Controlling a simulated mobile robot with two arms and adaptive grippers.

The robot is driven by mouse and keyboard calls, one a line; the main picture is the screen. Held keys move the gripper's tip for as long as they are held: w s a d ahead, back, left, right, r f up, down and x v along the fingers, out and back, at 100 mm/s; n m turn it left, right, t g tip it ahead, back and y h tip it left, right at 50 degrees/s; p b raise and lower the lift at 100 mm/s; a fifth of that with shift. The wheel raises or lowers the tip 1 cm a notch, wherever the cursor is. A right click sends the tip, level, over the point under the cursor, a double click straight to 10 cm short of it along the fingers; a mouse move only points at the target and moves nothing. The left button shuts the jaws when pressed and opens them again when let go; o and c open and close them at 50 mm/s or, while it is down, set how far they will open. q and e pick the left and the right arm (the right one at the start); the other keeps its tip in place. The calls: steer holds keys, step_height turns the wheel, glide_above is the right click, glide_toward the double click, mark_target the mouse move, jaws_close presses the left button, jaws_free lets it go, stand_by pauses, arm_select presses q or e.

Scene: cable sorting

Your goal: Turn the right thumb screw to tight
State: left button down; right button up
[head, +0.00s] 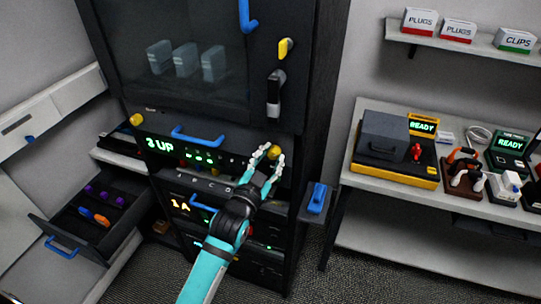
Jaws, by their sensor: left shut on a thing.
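The right thumb screw (275,151) is a yellow knob at the right end of the black panel (225,157) with the green "3 UP" display. My left gripper (272,155) reaches up from below, and its pale fingers are shut on this screw, one on each side. The fingers partly hide the screw, and I cannot tell how far it is turned. The left thumb screw (136,120), also yellow, sits at the other end of the panel. My right gripper is not in view.
A blue handle (197,134) sticks out from the panel. A blue latch (317,198) stands to the right of my arm. An open drawer (62,222) juts out at left. A bench (400,184) with devices stands at right.

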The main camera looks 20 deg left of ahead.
arm_select(q)
steer(key=n+p, duration=0.1)
steer(key=n, duration=0.5)
steer(key=shift+n+p, duration=0.4)
steer(key=n+y+p, duration=0.1)
steer(key=n, duration=0.4)
steer(key=shift+f, duration=0.1)
steer(key=c, duration=1)
jaws_free()
steer(key=s, duration=1.2)
steer(key=shift+a+f, duration=0.15)
steer(key=shift+f, duration=0.3)
